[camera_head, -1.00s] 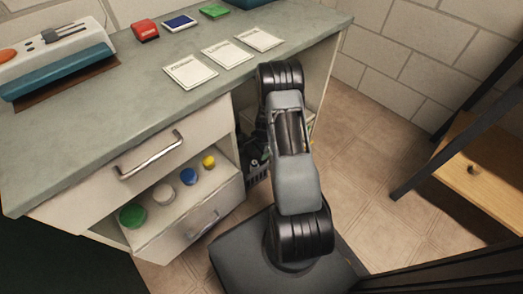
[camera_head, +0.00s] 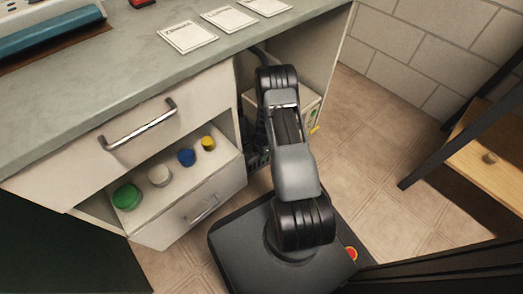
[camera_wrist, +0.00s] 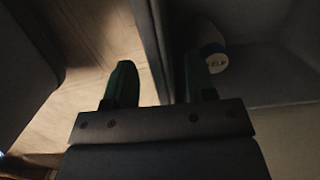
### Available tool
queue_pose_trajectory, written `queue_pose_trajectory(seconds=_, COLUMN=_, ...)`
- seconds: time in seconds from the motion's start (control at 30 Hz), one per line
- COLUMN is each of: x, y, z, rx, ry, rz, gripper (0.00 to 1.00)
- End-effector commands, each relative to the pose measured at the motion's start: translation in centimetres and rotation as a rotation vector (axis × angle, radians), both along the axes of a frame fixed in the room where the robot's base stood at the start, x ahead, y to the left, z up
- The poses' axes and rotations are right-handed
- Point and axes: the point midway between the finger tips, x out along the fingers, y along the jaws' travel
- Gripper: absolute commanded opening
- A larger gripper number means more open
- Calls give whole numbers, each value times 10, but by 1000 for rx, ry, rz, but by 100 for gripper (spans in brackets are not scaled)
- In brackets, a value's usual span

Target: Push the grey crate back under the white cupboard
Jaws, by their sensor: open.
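The grey crate shows in the wrist view as a dark wall (camera_wrist: 150,40) with a shadowed inside to its right. A white-lidded jar (camera_wrist: 210,52) with a printed label is in it. My gripper (camera_wrist: 160,90) is open, one finger on each side of that wall; I cannot tell whether either touches it. In the head view only a small dark piece of the crate (camera_head: 258,159) shows beside my arm, low under the worktop, and my fingers are hidden. The white cupboard (camera_head: 165,110) stands left of my arm, its lower drawer pulled out.
Several round lidded pots, one green (camera_head: 127,197), stand in the open lower drawer (camera_head: 190,215). A pale box (camera_head: 300,103) is under the worktop behind my arm. A wooden shelf on dark legs (camera_head: 480,155) stands at right. Tiled floor (camera_head: 365,150) between is clear.

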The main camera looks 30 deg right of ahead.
Motion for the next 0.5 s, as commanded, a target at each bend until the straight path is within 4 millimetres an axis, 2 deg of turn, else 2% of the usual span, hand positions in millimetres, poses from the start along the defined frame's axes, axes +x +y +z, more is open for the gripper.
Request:
queue_pose_trajectory(seconds=0.4, x=0, y=1, z=-3, rx=0, ry=0, rz=0, gripper=51)
queue_pose_trajectory(seconds=0.5, x=0, y=1, z=-3, rx=0, ry=0, rz=0, gripper=42)
